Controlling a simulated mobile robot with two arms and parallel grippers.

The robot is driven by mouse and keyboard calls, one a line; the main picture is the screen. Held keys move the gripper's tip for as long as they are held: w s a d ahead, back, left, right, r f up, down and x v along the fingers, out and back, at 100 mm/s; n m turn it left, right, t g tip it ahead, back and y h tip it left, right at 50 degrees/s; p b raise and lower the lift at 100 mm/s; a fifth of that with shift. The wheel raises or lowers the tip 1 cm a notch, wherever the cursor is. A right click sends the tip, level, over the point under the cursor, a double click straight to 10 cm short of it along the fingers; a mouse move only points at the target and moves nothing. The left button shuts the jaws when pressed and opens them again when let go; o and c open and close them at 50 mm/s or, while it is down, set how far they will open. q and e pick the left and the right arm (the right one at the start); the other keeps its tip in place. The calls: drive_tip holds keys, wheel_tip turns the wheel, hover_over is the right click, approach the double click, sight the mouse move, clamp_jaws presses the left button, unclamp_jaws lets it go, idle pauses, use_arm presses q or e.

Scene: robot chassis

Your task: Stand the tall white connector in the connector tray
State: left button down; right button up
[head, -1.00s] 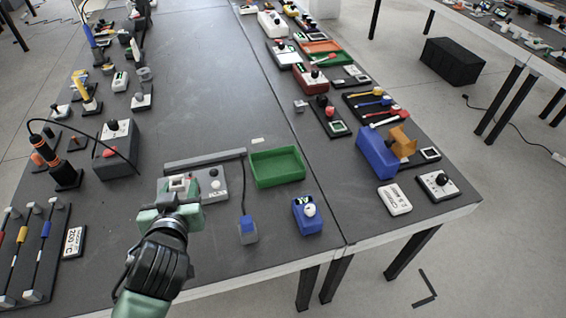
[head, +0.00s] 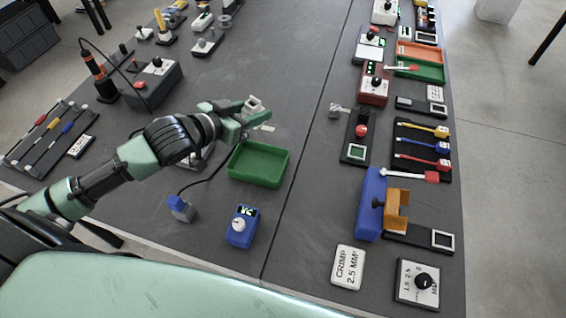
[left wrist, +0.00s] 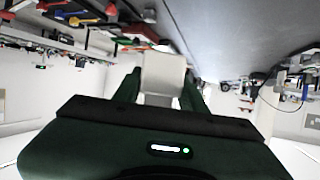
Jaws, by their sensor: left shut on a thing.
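My left gripper (head: 246,112) is shut on a white connector (head: 254,103), held in the air just beyond the green tray's far left corner. In the left wrist view the connector (left wrist: 163,72) is a pale block between the two dark green fingers, sticking out past their tips. The green tray (head: 257,179) lies on the dark table and looks empty; it seems to be the connector tray. A small white label (head: 268,128) lies behind it. My right gripper is not in view.
A blue device with a white knob (head: 241,227) and a blue-topped block on a cable (head: 181,207) stand in front of the tray. A grey box (head: 153,85) stands left. Tools, trays and a blue vise (head: 371,205) line the right.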

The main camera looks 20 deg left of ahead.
use_arm(q)
drive_tip(key=shift+w+f, duration=0.1)
drive_tip(key=shift+w, duration=0.05)
wheel_tip(320, 180, down, 8)
hover_over(259, 167)
wheel_tip(259, 167, down, 7)
drive_tip(key=shift+f, duration=0.65)
wheel_tip(259, 167, down, 3)
drive_tip(key=shift+f, duration=0.15)
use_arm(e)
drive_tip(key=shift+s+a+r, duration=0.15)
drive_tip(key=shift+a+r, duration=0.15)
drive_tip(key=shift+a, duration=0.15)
